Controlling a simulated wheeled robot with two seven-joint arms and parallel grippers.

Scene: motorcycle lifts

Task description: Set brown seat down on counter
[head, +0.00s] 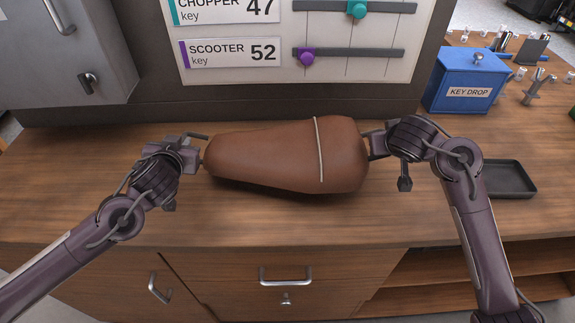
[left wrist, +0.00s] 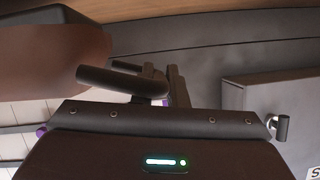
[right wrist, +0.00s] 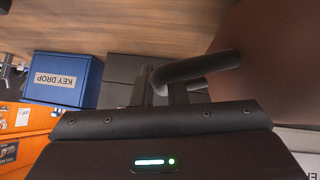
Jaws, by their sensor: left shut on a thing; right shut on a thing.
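The brown seat (head: 265,155), with a pale strap across its wider right part, lies level over the wooden counter (head: 250,225). A shadow shows under its front edge; I cannot tell if its underside touches the wood. My left gripper (head: 198,153) is shut at the seat's narrow left end, and my right gripper (head: 374,143) is shut at its wide right end. In the left wrist view the seat (left wrist: 50,50) fills the upper left, by a dark bar. In the right wrist view the seat (right wrist: 285,65) fills the upper right, by a similar bar. The exact contacts are partly hidden.
A blue key drop box (head: 465,80) stands at the back right, with a dark tray (head: 508,180) in front of it. A key board (head: 300,40) rises behind the seat and a grey cabinet (head: 60,60) stands at left. The counter's front strip is clear.

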